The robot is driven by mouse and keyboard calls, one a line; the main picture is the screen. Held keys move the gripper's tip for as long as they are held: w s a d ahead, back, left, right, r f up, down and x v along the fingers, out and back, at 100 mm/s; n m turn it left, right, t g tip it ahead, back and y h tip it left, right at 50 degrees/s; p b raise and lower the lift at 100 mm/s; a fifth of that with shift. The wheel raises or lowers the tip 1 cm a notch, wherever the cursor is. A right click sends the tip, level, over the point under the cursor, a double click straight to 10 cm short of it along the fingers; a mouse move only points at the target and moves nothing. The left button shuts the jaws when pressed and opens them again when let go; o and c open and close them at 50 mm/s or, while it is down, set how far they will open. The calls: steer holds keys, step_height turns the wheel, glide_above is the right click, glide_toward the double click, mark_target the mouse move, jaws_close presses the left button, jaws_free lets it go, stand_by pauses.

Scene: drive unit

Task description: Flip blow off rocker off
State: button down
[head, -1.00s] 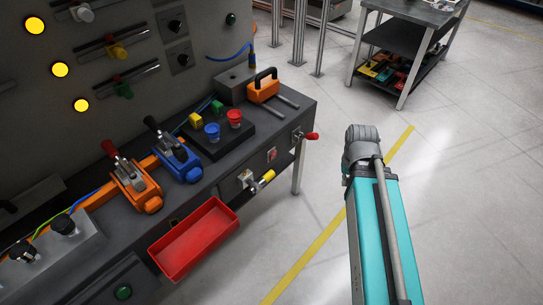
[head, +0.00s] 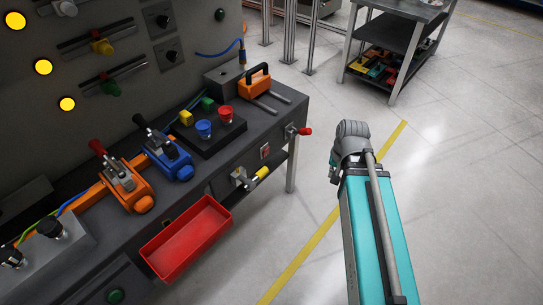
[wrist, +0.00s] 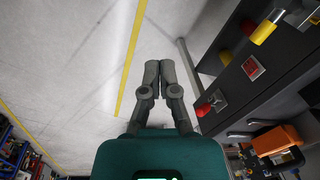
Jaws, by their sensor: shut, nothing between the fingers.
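A small red rocker-like switch (head: 265,152) sits on the dark front face of the bench, below the top edge. It also shows in the wrist view as a red plate with pale marks (wrist: 253,67); which way it is tipped is too small to tell. My gripper (wrist: 159,64) is shut and empty in the wrist view. Its fingertips are close together over the floor, to the left of the bench front and apart from the switch. In the head view my arm stands right of the bench, and the fingers cannot be made out.
A red-knobbed lever (head: 304,131) and a yellow-handled valve (head: 260,175) stick out from the bench front on either side of the switch. A red bin (head: 187,240) juts out further left. A dark cart (head: 399,40) stands behind. The floor around my arm is clear.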

steer(key=w+a+f+m+t+y+b, duration=0.2)
steer(key=w+a+f+m+b, duration=0.3)
steer(key=w+m+b, duration=0.3)
steer(key=w+a+f+m+t+y+b, duration=0.3)
steer(key=w+a+f+m+y+b, duration=0.2)
steer(key=m+b, duration=0.6)
steer(key=shift+w+a+f+m+t, duration=0.3)
steer(key=shift+w+a+f+m, duration=0.35)
steer(key=shift+w+f+m, duration=0.9)
steer(key=shift+w+a+r+m+y, duration=0.1)
steer(key=shift+w+r+m+y, duration=0.05)
steer(key=shift+w+m+y, duration=0.15)
steer(key=b, duration=0.6)
glide_toward(267, 152)
steer(key=x, duration=0.4)
steer(key=f+x, duration=0.1)
steer(key=x, duration=0.1)
steer(key=shift+s+d, duration=0.15)
steer(key=shift+d, duration=0.3)
steer(key=shift+w+a+r+p, duration=0.1)
steer(key=shift+w+a+p, duration=0.25)
steer(key=shift+a, duration=0.3)
